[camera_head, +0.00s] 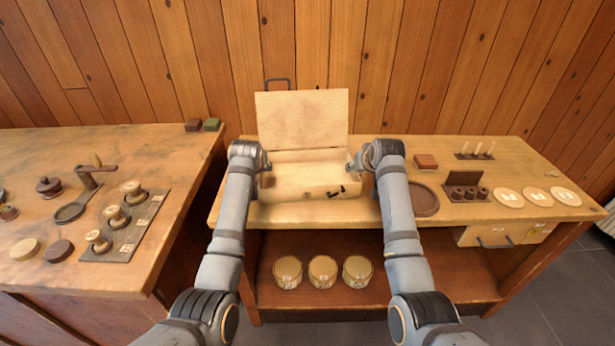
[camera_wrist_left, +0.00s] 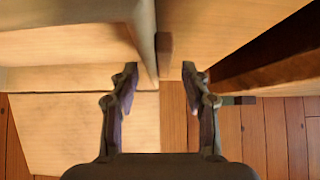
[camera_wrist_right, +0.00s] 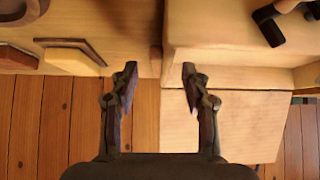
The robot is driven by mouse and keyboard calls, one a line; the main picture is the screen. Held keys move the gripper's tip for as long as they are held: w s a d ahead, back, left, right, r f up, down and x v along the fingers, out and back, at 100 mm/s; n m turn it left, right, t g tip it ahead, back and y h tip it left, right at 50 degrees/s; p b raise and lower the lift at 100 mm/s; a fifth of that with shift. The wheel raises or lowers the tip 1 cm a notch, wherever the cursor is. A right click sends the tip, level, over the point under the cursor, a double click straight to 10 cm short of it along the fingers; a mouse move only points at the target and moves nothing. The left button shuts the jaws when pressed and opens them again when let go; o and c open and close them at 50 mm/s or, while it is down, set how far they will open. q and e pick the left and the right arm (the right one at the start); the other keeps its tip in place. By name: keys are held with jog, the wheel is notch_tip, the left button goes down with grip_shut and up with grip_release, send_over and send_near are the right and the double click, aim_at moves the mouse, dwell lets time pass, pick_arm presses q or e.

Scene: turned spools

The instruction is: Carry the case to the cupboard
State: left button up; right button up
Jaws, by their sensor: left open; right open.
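The case (camera_head: 302,185) is a pale wooden box on the right-hand table, its lid (camera_head: 302,120) raised at the back with a dark handle (camera_head: 280,82) on top. A black angular piece (camera_head: 337,191) shows at its front right; it also shows in the right wrist view (camera_wrist_right: 270,22). My left gripper (camera_head: 265,168) is open at the case's left side, a brown lug (camera_wrist_left: 164,55) showing between its fingers. My right gripper (camera_head: 355,167) is open at the right side, with a similar brown lug (camera_wrist_right: 156,62) between its fingers. I cannot identify the cupboard.
Right of the case are a round dark tray (camera_head: 423,200), a red-brown block (camera_head: 426,161), a peg rack (camera_head: 474,156) and pale discs (camera_head: 537,197). Three round tins (camera_head: 322,271) stand on the shelf below. A left table (camera_head: 110,260) holds spools, across a gap.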

pick_arm(q)
jog(key=shift+x, duration=1.35)
pick_arm(e)
jog(key=shift+x, duration=1.4)
pick_arm(q)
jog(key=shift+c, duration=0.3)
pick_arm(e)
jog(key=shift+c, duration=0.3)
pick_arm(q)
grip_shut()
pick_arm(e)
grip_shut()
pick_arm(q)
jog(key=shift+r, duration=0.15)
pick_arm(e)
jog(key=shift+r, duration=0.1)
